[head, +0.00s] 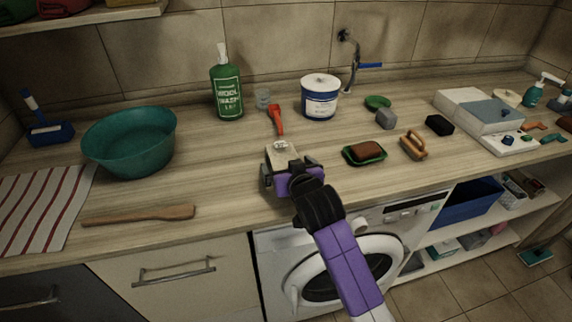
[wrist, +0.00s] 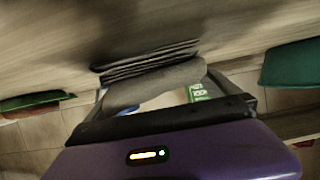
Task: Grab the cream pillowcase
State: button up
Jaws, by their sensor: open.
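The cream pillowcase (head: 281,157) is a small folded cloth on the wooden counter, just beyond my gripper in the head view. In the wrist view the folded cloth (wrist: 152,82) shows stacked layers and a rounded fold, greyish in the dim light. My gripper (head: 289,166) is open and low over the front part of the counter. Its fingers (wrist: 158,88) stand to either side of the cloth's near fold in the wrist view. I cannot tell whether they touch it. Part of the cloth is hidden behind my gripper in the head view.
A soap dish (head: 379,157) and wooden brush (head: 413,147) are to the right. A teal basin (head: 128,150) and wooden paddle (head: 140,215) are to the left. A green bottle (head: 227,88) and white-blue tub (head: 320,100) stand behind.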

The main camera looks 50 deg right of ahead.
jog(key=shift+c, duration=0.4)
jog(key=c, duration=1.6)
jog(key=shift+c, duration=0.2)
jog(key=shift+r, duration=0.15)
